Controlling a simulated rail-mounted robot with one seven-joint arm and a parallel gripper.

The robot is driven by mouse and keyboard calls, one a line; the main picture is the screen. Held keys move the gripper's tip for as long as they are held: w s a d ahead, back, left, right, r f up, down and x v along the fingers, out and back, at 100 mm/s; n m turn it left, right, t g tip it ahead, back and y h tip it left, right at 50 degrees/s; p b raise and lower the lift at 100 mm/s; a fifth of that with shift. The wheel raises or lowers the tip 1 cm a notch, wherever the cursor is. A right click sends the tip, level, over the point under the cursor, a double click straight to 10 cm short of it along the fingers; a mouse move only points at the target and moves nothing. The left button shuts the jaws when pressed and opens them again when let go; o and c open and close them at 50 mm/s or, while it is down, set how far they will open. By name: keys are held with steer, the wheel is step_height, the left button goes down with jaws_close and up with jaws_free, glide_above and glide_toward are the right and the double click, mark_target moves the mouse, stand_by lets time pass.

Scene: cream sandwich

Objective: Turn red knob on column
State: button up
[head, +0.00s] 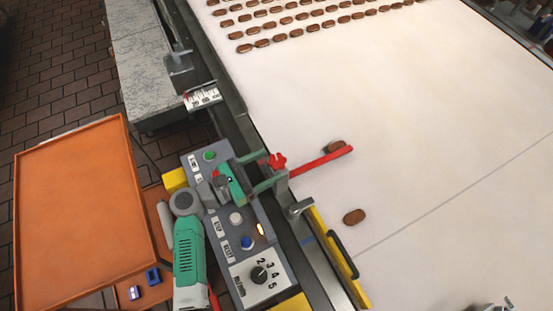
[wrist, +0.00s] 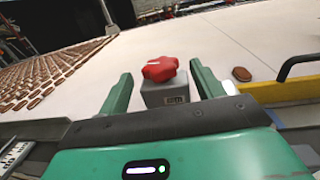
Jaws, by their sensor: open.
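The red knob (head: 277,162) sits on top of a short grey column (head: 282,184) beside the conveyor's edge. In the wrist view the red star-shaped knob (wrist: 160,69) stands on the grey block (wrist: 166,93), between my fingers and ahead of the palm. My gripper (head: 262,171) is green and open, its fingers pointing at the column. In the wrist view my gripper (wrist: 160,80) has one finger on each side of the knob, with gaps to both. Whether the fingertips reach level with the knob is hard to tell.
A red bar (head: 322,161) reaches from the column over the white belt (head: 400,130). Brown sandwiches lie on it, one (head: 354,216) near its edge. A control panel (head: 250,262) lies below my arm. A yellow guard with a black handle (head: 342,254) is at right.

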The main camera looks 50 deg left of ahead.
mark_target(277, 161)
steer(key=shift+x, duration=2)
steer(key=c, duration=1)
steer(key=shift+y, duration=0.3)
